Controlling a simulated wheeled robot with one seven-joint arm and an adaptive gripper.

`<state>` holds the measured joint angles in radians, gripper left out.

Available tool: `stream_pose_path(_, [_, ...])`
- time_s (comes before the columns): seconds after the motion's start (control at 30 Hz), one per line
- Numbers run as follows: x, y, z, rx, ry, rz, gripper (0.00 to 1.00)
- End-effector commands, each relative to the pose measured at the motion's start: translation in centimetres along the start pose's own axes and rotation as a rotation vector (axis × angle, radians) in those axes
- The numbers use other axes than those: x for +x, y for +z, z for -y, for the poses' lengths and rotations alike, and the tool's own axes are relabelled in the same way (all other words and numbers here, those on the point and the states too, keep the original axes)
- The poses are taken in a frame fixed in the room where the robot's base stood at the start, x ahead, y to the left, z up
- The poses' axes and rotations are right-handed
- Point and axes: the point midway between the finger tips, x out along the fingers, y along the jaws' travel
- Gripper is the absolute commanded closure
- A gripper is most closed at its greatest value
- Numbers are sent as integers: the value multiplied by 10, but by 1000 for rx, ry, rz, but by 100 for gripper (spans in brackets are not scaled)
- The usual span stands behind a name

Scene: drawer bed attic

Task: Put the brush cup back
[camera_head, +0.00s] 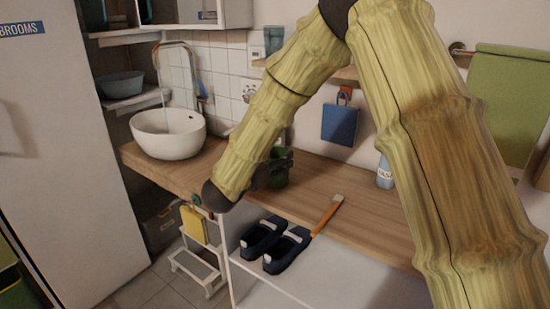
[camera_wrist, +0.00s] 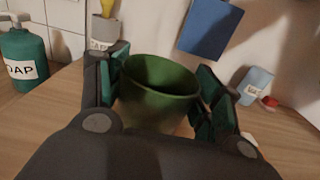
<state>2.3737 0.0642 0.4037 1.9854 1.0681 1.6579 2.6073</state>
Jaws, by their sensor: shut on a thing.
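A dark green cup (camera_wrist: 160,92) stands between the fingers of my gripper (camera_wrist: 160,84) in the wrist view. Its open rim faces up and I see nothing sticking out of it. My gripper is shut on its sides. In the head view the green cup (camera_head: 280,168) shows just beyond my gripper (camera_head: 270,172), over the wooden counter (camera_head: 360,215). My gripper and arm hide part of the cup. I cannot tell whether its base touches the counter.
A brush with an orange handle (camera_head: 326,216) lies near the counter's front edge, by dark blue slippers (camera_head: 275,246). A pale blue bottle (camera_head: 384,172) stands at the back right. A green soap bottle (camera_wrist: 24,60) stands left. A white basin (camera_head: 168,133) is at the far left.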

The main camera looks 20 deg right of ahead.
Motion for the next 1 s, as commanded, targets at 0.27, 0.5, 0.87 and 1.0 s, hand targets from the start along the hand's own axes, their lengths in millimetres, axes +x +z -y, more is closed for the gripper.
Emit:
stream_pose_path(0.27, [0,-1,0,0,0,0,13])
stream_pose_path(0.5, [0,-1,0,0,0,0,13])
stream_pose_path(0.87, [-26,0,0,-1,2,-1,13])
stream_pose_path(1.0, [-52,0,0,-2,1,0,13])
